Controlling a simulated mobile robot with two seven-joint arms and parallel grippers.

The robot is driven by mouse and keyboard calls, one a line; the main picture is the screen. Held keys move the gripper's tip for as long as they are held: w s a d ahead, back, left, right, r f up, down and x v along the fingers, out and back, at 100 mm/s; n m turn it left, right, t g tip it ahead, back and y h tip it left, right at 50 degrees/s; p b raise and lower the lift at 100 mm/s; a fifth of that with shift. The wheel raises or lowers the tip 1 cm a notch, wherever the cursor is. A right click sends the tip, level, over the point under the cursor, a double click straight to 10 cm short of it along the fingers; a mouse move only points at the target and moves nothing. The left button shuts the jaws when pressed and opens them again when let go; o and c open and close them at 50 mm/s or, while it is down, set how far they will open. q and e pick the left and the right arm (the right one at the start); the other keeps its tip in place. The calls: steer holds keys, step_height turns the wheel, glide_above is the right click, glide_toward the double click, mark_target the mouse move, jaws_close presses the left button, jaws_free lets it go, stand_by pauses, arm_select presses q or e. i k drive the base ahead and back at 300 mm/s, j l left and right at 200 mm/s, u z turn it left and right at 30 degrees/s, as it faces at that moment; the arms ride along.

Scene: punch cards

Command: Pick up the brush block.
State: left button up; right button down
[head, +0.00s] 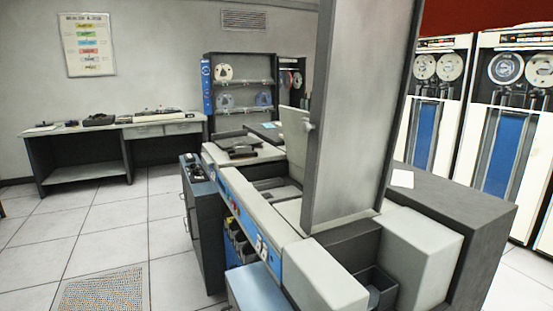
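I cannot make out a brush block for certain in the head view. A grey and blue card machine (255,210) stands in the middle, with a tall grey panel (345,120) standing upright on it and hiding part of what is behind. A dark flat object (240,150) lies on the machine's far left top; I cannot tell what it is. Small dark items (193,168) lie on top of the dark cabinet (204,225) beside the machine, too small to name. Neither of my grippers is in view.
A long desk (150,130) with several small items stands along the left wall. A shelf rack (240,85) with reels is at the back. Tape cabinets (510,130) line the right. Open tiled floor (130,225) lies at the left, with a perforated tile (103,292) in front.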

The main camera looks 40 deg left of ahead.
mark_target(244, 152)
steer(key=i+j+z, duration=0.2)
steer(key=j+z, duration=0.15)
steer(key=j, duration=0.6)
steer(key=j+z, duration=0.4)
steer(key=j, duration=0.55)
